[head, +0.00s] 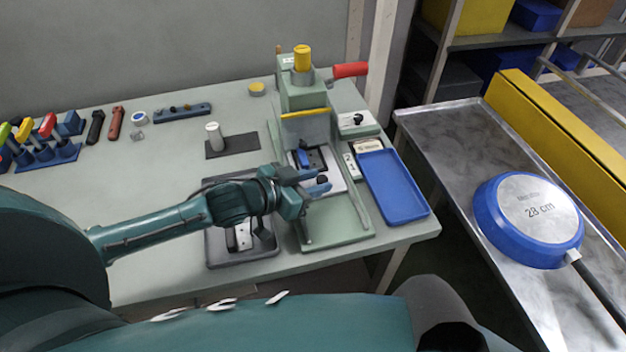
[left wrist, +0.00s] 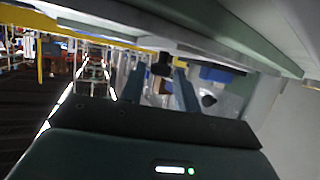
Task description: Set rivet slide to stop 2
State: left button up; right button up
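The green press (head: 303,98) stands at the right end of the bench. In its opening is a pale plate (head: 334,170) with a blue block (head: 303,158) and a dark round knob (head: 322,180). I cannot tell which part is the rivet slide, and no stop numbers are readable. My left gripper (head: 323,181) reaches in from the left at the front of the plate. Its fingers are apart, close to the knob. In the left wrist view the fingers (left wrist: 158,88) are spread, and a dark knob (left wrist: 208,100) sits right of them. My right gripper is out of view.
A blue tray (head: 394,190) lies right of the press, and a red-handled lever (head: 350,70) sticks out above. A black fixture (head: 262,248) is under my left arm. A blue pan (head: 530,220) lies upside down on the metal conveyor table (head: 440,125). Tools stand at the bench's left.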

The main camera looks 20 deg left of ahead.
aim_at(308, 168)
pick_arm(q)
grip_shut()
jog(key=shift+w+a+p, duration=0.2)
jog(key=shift+w+a, duration=0.35)
jog(key=shift+w, duration=0.3)
jog(key=shift+w+a+p, duration=0.15)
jog(key=shift+w+a, duration=0.4)
jog(key=shift+w, duration=0.25)
jog(key=shift+o, duration=1.4)
grip_release()
jog(key=shift+s, duration=0.1)
jog(key=v, duration=1.3)
